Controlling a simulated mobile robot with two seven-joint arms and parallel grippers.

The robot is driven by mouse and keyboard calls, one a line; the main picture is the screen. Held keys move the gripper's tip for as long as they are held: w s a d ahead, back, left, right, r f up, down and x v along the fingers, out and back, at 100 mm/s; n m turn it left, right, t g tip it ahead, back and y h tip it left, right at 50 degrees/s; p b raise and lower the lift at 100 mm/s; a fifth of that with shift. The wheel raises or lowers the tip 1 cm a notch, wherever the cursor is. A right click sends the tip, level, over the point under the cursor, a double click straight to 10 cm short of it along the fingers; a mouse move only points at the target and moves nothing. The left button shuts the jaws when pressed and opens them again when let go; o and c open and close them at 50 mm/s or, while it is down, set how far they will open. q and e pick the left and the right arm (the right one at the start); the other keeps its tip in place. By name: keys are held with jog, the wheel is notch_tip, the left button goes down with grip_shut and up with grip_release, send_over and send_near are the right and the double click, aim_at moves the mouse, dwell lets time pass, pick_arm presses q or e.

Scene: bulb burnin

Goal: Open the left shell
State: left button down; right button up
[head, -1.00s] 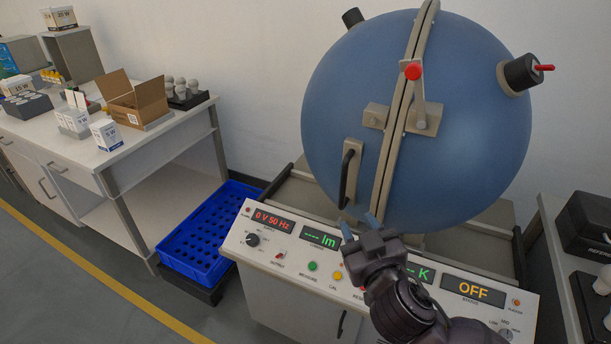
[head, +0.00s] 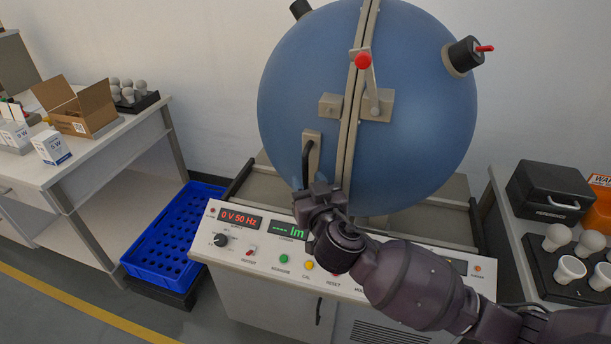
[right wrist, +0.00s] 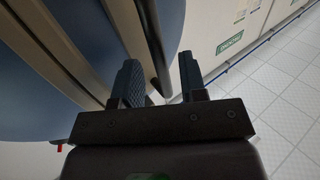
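The blue sphere's left shell (head: 300,90) meets the right shell (head: 425,110) at a beige flanged seam (head: 350,110); no gap shows between them. A black bar handle (head: 306,160) stands on a beige plate on the left shell. The latch lever with a red knob (head: 362,61) points up at the seam. My right gripper (head: 312,188) is at the handle's lower end. In the right wrist view, its fingers (right wrist: 160,65) are apart, with the dark handle (right wrist: 152,40) between them; contact is not clear. My left gripper is not in view.
The control panel (head: 235,255) lies below the sphere, under my right arm. At right, a bench holds a black case (head: 545,195) and a bulb tray (head: 545,270).

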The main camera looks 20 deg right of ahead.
jog(key=shift+w, duration=1.15)
jog(key=shift+c, duration=0.2)
grip_shut()
